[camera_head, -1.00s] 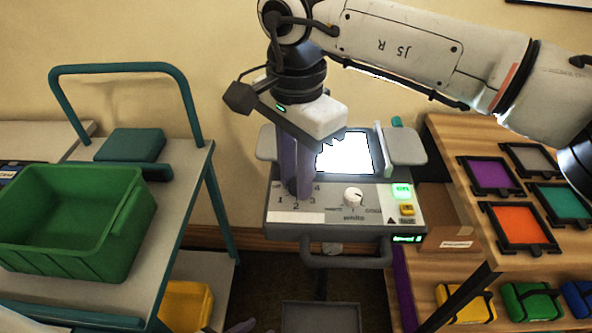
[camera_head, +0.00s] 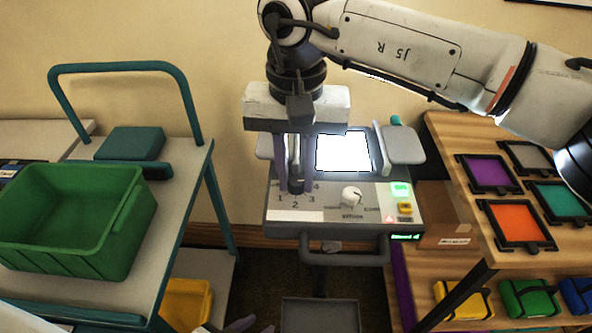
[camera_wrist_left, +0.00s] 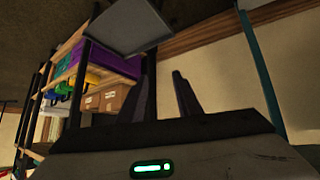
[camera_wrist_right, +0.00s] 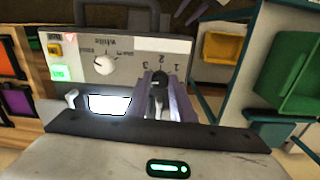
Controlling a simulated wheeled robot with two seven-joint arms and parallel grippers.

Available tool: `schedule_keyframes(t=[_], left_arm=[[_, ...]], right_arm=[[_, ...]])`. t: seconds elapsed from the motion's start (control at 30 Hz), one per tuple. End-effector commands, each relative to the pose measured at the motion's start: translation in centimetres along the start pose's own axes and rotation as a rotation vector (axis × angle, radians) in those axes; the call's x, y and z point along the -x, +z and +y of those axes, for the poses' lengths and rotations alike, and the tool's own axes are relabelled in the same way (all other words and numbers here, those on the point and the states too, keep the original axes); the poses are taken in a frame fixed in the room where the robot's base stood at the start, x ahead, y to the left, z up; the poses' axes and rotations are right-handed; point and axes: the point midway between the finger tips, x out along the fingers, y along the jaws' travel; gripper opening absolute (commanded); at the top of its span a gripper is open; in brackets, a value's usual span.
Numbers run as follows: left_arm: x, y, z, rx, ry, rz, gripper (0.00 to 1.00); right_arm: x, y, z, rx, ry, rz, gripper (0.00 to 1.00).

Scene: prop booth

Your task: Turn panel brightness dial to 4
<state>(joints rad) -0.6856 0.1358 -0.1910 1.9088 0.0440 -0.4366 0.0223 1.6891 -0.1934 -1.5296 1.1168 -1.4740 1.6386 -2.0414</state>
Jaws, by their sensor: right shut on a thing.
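The brightness dial (camera_head: 296,186) is a dark knob at the left of the grey panel's front (camera_head: 335,214), with printed numbers 1 to 4 around it. My right gripper (camera_head: 296,180) comes down from above and is shut on the dial, one purple finger on each side. In the right wrist view the dark dial (camera_wrist_right: 159,92) sits between the fingers, near the printed 1, 2 and 3. The fingers partly cover it, and I cannot tell its exact setting. My left gripper (camera_wrist_left: 162,100) is open and empty, low in front of the panel; its fingertips (camera_head: 240,325) show at the bottom edge.
A white knob (camera_head: 351,195) and a lit green button (camera_head: 401,189) sit right of the dial. The white screen (camera_head: 343,152) glows behind. A handle (camera_head: 345,258) juts from the panel front. A cart with a green bin (camera_head: 75,225) stands left, a wooden shelf (camera_head: 470,215) right.

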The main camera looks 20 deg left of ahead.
Motion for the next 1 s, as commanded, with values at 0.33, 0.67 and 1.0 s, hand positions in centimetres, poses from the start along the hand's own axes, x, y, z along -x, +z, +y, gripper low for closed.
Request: schedule_keyframes(t=[0.33,0.67,1.0], left_arm=[[0.03,-0.09,0.01,0.0,0.0,0.002,0.31],[0.03,-0.1,0.0,0.0,0.0,0.002,0.31],[0.02,-0.09,-0.02,0.0,0.0,0.002,0.31]], right_arm=[[0.05,-0.11,0.07,0.042,0.0,0.003,0.0],[0.06,-0.12,0.06,0.041,-0.001,0.003,0.3],[0.06,-0.05,0.01,0.041,0.0,0.001,0.4]])
